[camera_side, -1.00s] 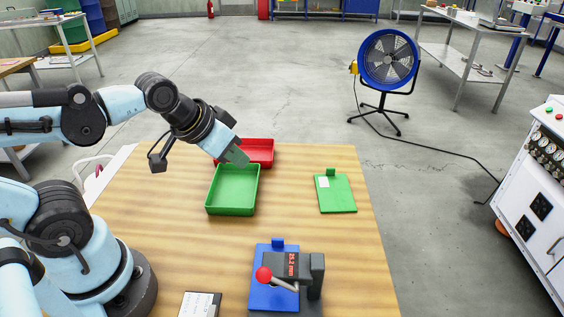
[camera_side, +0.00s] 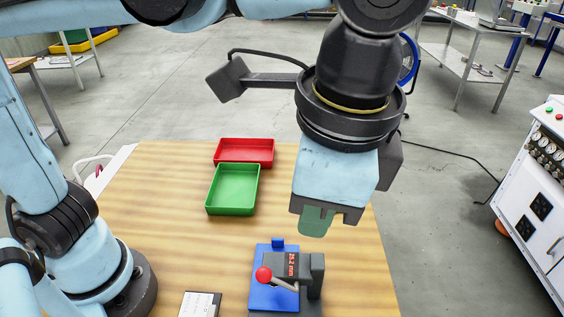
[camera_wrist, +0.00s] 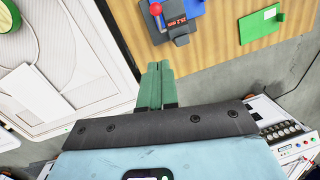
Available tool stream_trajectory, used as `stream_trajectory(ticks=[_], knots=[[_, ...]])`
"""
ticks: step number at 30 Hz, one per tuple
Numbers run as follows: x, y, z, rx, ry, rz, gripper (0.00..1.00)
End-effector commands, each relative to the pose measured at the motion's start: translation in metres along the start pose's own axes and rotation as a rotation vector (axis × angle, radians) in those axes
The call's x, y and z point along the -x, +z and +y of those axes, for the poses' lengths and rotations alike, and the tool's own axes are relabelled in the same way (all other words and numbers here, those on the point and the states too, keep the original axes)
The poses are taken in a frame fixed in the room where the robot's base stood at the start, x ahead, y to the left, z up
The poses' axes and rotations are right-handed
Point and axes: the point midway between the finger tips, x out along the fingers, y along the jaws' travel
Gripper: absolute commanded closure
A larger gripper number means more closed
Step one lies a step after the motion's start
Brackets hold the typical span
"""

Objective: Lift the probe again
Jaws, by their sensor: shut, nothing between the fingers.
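A dark gauge (camera_side: 309,268) with a red "25.2 mm" readout stands at the front of the wooden table. Its grey lever ends in a red ball (camera_side: 263,274), which points left and sits low over a blue plate (camera_side: 270,294). The probe itself is hidden under the gauge head. The gauge (camera_wrist: 178,24) and red ball (camera_wrist: 156,9) also show at the top of the wrist view. My gripper (camera_side: 316,224) is shut and empty, with green fingers together, raised above and behind the gauge in the side view. Its fingers (camera_wrist: 158,68) point toward the gauge in the wrist view, apart from it.
A green tray (camera_side: 210,208) and a red tray (camera_side: 219,159) stand empty at the table's back. A green plate (camera_wrist: 258,25) lies on the table, hidden behind my gripper in the side view. A black-and-white box (camera_side: 199,304) is at the front edge. The table's middle is clear.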

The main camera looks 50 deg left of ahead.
Motion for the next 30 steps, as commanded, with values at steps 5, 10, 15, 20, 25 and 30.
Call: stream_trajectory(ticks=[5, 10, 15, 20, 25, 30], knots=[[-0.014, 0.000, 0.000, -0.001, -0.001, -0.001, 1.00], [-0.039, 0.000, 0.000, 0.000, 0.000, 0.000, 1.00], [-0.066, 0.000, 0.000, 0.000, 0.000, 0.000, 1.00], [-0.091, 0.000, 0.000, 0.001, 0.000, 0.000, 1.00], [-0.111, 0.012, 0.000, 0.001, 0.000, 0.001, 1.00], [-0.123, 0.024, 0.000, 0.000, -0.001, 0.001, 1.00]])
